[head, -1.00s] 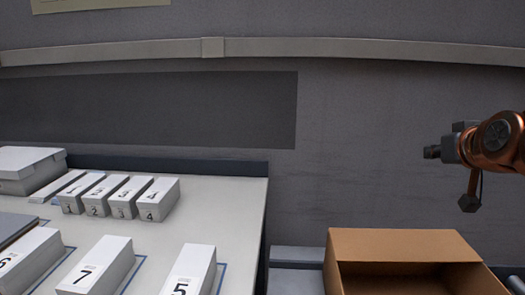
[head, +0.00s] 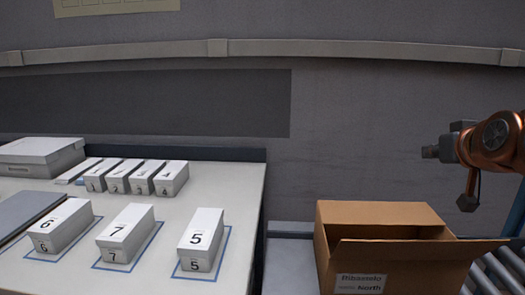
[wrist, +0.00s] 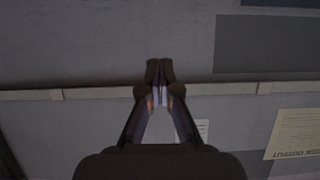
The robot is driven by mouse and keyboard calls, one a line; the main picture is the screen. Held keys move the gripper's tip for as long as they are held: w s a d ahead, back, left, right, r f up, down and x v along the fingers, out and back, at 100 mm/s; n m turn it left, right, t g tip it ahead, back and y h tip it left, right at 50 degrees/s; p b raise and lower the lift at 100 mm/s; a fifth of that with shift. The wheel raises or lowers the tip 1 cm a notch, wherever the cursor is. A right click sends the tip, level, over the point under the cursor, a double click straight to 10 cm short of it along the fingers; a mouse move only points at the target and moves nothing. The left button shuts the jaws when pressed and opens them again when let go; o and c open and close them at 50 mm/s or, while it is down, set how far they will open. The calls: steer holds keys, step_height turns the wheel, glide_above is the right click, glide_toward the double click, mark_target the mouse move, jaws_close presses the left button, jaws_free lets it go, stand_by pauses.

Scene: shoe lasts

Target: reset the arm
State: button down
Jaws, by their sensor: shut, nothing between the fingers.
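My gripper (wrist: 160,70) shows in the wrist view with its fingertips together and nothing between them. It faces the grey wall (wrist: 80,50), clear of any object. In the head view part of my copper-coloured arm (head: 490,145) is raised at the right edge, above the level of the table and the carton. I cannot make out the fingers there.
A white table (head: 120,192) at left bears several numbered white boxes, among them box 5 (head: 201,236), box 7 (head: 125,232) and box 6 (head: 60,222). An open cardboard carton (head: 365,268) stands at right by rollers (head: 497,272). A rail (head: 350,53) runs along the wall.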

steer(key=s+a+f+n+g+y+p, duration=0.2)
steer(key=s+a+f+g+p, duration=0.6)
steer(key=s+a+p, duration=0.5)
steer(key=s+a+f+g+p, duration=0.2)
steer(key=s+g, duration=0.1)
steer(key=s, duration=0.7)
steer(key=s+a+f+m+g+h+p, duration=0.1)
steer(key=s+a+f+g+p, duration=0.1)
steer(key=s, duration=0.8)
steer(key=shift+f+g+p, duration=0.55)
steer(key=shift+g+p, duration=0.25)
steer(key=shift+g, duration=0.2)
